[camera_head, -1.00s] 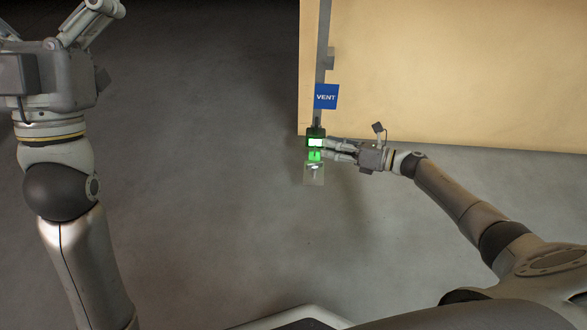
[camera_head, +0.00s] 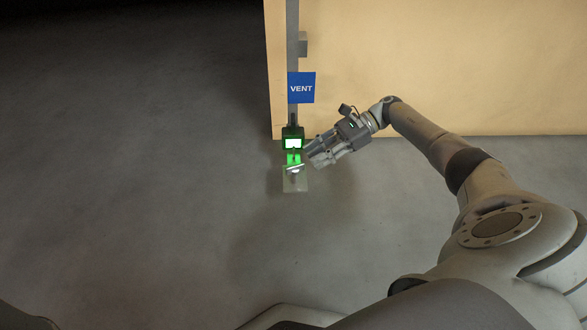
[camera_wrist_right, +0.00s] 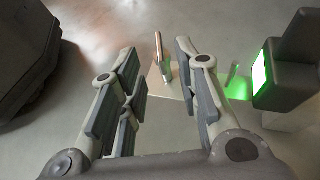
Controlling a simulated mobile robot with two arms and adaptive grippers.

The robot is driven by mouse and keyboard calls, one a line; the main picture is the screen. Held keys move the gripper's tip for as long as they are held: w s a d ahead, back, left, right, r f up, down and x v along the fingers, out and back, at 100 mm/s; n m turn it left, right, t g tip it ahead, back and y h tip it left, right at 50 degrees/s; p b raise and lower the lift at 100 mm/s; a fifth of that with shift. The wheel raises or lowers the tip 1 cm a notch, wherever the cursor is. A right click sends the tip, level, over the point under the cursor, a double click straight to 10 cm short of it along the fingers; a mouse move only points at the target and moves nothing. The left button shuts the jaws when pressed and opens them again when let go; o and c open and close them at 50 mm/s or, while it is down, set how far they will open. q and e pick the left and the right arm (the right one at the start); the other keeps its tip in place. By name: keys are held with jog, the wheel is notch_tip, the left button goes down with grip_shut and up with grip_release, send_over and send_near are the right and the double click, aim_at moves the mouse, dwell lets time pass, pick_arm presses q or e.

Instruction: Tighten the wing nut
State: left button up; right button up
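My right gripper (camera_head: 312,156) is just right of a small pale plate (camera_head: 295,183) at the foot of a post in the head view. A thin pale bar (camera_head: 295,168) shows at this plate's top; it may be the wing nut, but it is too small to tell. In the right wrist view my right gripper (camera_wrist_right: 156,52) is open, with nothing clearly held. Beyond the gap between its fingers, the plate (camera_wrist_right: 180,82) and a thin upright metal piece (camera_wrist_right: 158,46) show. I cannot tell whether the fingers touch them. My left gripper is out of view.
A dark box with a lit face (camera_head: 292,142) and green glow sits above the plate, right of the fingers in the wrist view (camera_wrist_right: 262,75). A blue VENT sign (camera_head: 301,88) hangs on the post (camera_head: 292,30). A tan panel (camera_head: 430,60) stands behind. Floor left is clear.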

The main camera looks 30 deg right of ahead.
aim_at(295, 166)
jog(key=b+x, duration=0.2)
jog(key=x, duration=0.4)
jog(key=shift+f, duration=0.15)
jog(key=shift+w+a+f, duration=0.1)
jog(key=shift+a, duration=0.4)
